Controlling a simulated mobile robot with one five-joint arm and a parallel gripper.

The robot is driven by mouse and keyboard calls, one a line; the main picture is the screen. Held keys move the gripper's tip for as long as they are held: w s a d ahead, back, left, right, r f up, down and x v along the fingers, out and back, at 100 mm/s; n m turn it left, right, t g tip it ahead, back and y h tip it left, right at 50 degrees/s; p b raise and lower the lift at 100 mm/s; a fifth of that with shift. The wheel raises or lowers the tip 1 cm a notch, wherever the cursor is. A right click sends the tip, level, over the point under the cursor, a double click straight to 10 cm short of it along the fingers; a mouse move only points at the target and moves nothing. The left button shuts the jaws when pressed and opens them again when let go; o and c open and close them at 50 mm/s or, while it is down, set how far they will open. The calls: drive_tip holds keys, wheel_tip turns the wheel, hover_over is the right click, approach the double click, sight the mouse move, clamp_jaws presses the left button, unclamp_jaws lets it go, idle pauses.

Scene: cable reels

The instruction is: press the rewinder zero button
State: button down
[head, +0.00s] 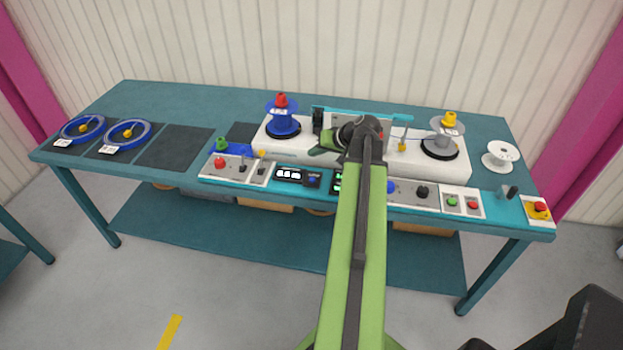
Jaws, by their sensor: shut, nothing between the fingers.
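The rewinder has a white housing (429,167) on a teal bench. A counter display (288,174) with lit digits sits on its front panel. A small blue button (312,180) is on the dark plate just right of that display. A larger blue button (391,187) shows right of my arm. Labels are too small to read, so I cannot tell which is the zero button. A second lit display (337,184) is partly hidden by my arm. My gripper (318,151) is shut and empty, above the housing and behind the small blue button, apart from it.
A red knob (219,163), switches, green and red buttons and a red emergency stop (540,207) line the front. A white spool (501,154) lies at right. Blue cable coils (127,134) lie at left.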

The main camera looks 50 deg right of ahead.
sight(315, 180)
drive_tip(key=shift+f, duration=0.15)
wheel_tip(315, 180, down, 9)
drive_tip(key=b, duration=0.9)
drive_tip(key=shift+r, duration=0.2)
idle(1.1)
drive_tip(key=shift+f+b, duration=0.3)
drive_tip(key=shift+f, duration=0.1)
drive_tip(key=shift+f+b, duration=0.45)
idle(0.6)
drive_tip(key=shift+r+p, duration=0.9)
